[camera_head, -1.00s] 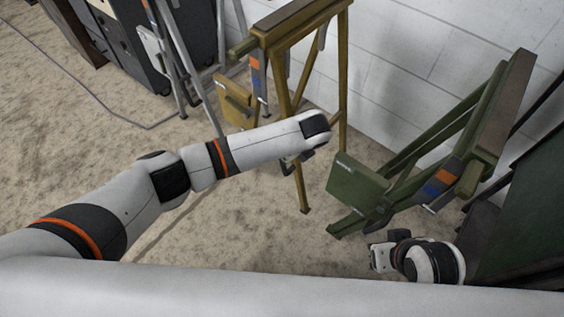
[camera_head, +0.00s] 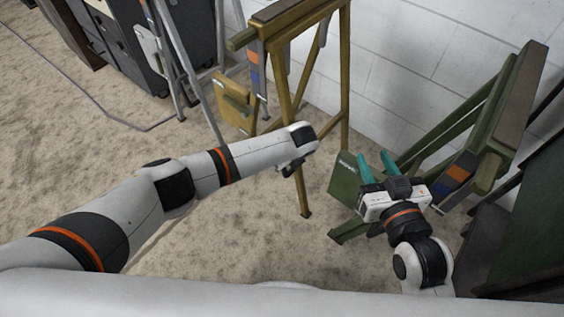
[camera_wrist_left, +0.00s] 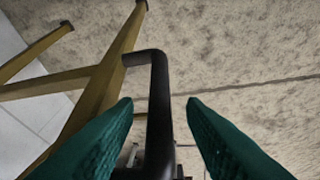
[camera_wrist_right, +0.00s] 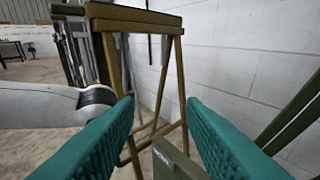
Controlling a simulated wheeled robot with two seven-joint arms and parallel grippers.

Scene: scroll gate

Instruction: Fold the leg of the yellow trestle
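The yellow trestle (camera_head: 346,80) stands upright against the wall in the head view, legs spread. It also shows in the right wrist view (camera_wrist_right: 136,20). My left gripper (camera_wrist_left: 160,103) is open. My right gripper (camera_head: 376,162) is open and empty, over the green trestle's panel, apart from the yellow trestle.
A green trestle (camera_head: 463,118) leans at the right by the white wall (camera_head: 425,50). Grey metal legs (camera_head: 172,60) and dark cabinets (camera_head: 133,42) stand at the back left.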

